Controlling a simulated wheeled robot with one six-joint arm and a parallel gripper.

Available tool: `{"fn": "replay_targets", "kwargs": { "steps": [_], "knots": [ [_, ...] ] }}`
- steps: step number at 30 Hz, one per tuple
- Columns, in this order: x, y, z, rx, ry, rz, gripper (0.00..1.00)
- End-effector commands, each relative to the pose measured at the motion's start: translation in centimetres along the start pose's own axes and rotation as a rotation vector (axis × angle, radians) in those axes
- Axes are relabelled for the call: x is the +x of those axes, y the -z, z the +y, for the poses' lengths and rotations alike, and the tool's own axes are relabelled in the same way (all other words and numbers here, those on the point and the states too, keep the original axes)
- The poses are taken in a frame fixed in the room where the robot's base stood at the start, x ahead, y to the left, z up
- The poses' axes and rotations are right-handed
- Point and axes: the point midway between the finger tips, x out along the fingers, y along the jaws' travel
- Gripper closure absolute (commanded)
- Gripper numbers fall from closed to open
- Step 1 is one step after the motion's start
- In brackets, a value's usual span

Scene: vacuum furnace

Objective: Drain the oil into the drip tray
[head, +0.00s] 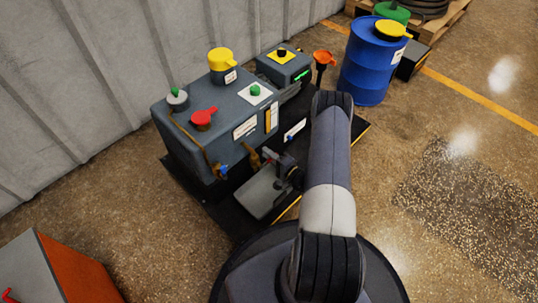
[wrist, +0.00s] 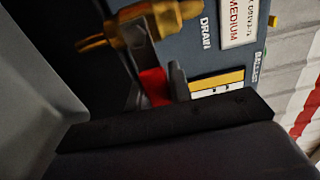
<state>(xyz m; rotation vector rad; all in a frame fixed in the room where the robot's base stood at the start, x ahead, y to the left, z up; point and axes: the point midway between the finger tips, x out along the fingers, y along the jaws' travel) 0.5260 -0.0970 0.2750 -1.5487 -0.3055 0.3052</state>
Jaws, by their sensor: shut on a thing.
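The grey pump body (head: 215,130) stands on a black base, with a brass drain valve (head: 255,160) low on its front. In the wrist view the brass valve (wrist: 160,20) is close, beside the word DRAIN. My gripper (head: 283,163) is at the valve, and in the wrist view its fingers (wrist: 158,84) are shut on a small red part, apparently the valve handle (wrist: 153,82). The grey drip tray (head: 264,192) lies on the base below, partly hidden by my gripper and arm. I cannot make out any oil flowing.
A blue drum (head: 371,65) with a yellow funnel (head: 390,30) stands at the back right. An orange and grey cabinet (head: 70,270) is at the lower left.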

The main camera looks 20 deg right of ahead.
Motion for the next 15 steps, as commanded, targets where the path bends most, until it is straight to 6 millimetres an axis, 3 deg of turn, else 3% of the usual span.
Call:
{"fn": "replay_targets", "kwargs": {
  "steps": [15],
  "knots": [
    [0.01,-0.01,-0.70,-0.136,-0.001,0.000,1.00]
  ]
}}
